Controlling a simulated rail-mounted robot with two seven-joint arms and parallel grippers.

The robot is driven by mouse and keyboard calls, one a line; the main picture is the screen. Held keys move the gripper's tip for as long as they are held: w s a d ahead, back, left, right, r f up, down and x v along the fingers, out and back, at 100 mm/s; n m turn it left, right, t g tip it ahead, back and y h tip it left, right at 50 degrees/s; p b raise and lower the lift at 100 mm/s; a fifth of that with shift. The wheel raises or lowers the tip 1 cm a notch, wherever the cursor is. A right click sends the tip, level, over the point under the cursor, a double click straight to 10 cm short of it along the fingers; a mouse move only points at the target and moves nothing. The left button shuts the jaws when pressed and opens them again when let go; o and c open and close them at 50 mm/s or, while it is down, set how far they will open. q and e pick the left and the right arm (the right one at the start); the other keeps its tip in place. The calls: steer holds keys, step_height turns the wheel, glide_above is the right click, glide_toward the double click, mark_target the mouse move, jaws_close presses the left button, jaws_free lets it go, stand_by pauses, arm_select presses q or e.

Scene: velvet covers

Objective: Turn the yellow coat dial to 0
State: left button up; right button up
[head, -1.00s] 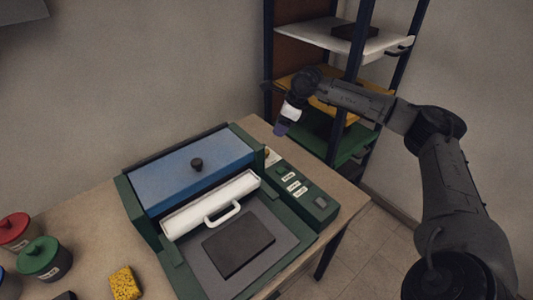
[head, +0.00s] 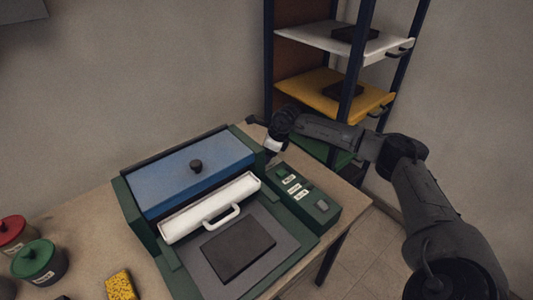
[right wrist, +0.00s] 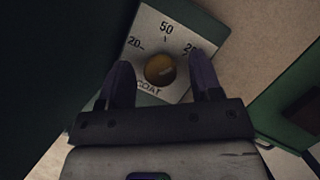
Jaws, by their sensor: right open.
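The yellow coat dial (right wrist: 160,68) shows in the right wrist view. It is a round knob on a pale plate (right wrist: 148,28) marked "COAT", with a "50" above it and partly readable numbers to either side. I cannot clearly read where the dial points. My right gripper (right wrist: 160,58) is open, one dark finger on each side of the dial; I cannot tell whether they touch it. In the head view my right gripper (head: 271,153) is down at the back right of the green machine (head: 172,258) and hides the dial. My left gripper is not in view.
A control panel with labelled buttons (head: 293,188) lies just in front of my right gripper. The machine has a blue lid (head: 200,175) and a white handled bar (head: 212,208). A shelf rack (head: 268,60) stands behind. Red (head: 14,234) and green (head: 38,262) pots stand at left.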

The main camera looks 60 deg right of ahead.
steer(key=shift+c, duration=0.4)
steer(key=c, duration=0.8)
steer(key=shift+c, duration=0.2)
